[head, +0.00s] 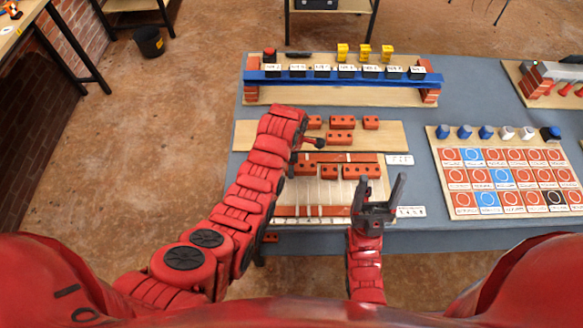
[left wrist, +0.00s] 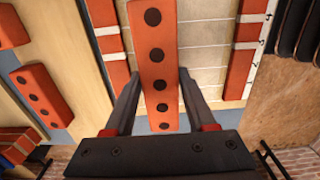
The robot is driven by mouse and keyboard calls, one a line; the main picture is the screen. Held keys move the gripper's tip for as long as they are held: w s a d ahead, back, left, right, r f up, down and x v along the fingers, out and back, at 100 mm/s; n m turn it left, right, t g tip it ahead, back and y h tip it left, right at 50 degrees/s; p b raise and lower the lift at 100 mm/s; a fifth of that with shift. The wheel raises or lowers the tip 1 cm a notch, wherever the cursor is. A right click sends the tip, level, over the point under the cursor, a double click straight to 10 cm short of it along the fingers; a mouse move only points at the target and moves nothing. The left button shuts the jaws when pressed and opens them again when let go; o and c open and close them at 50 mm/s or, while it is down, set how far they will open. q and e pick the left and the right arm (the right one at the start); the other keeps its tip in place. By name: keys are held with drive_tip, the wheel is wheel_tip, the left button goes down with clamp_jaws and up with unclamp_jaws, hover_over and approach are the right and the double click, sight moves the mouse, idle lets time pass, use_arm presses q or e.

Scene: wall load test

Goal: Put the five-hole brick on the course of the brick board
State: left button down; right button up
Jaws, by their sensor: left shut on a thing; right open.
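The five-hole brick (left wrist: 158,65) is orange-red with a row of dark holes. In the left wrist view it lies between the two fingers of my left gripper (left wrist: 157,85), which is shut on it. The brick board (left wrist: 205,52) shows behind it, a pale panel with thin joint lines and red bricks along both sides. In the head view the brick board (head: 330,192) lies in front of me, and my left gripper (head: 303,154) is over its far left part, mostly hidden by my arm. I cannot tell whether the brick touches the board. My right gripper (head: 381,182) is open and empty over the board's right edge.
Several loose red bricks (head: 340,137) lie on a pale plank (head: 262,135) beyond the board. A blue beam with labelled blocks (head: 345,78) stands farther back. A card board (head: 505,178) with cups lies at right. Grey tabletop (head: 412,135) is bare between them.

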use_arm(q)
drive_tip(key=shift+w, duration=0.4)
drive_tip(key=shift+f+p, duration=0.2)
drive_tip(key=shift+p, duration=0.25)
drive_tip(key=shift+f+p, duration=0.45)
drive_tip(key=shift+f, duration=1.1)
drive_tip(key=shift+f, duration=0.1)
drive_tip(key=shift+f, duration=0.15)
drive_tip(key=c, duration=0.5)
unclamp_jaws()
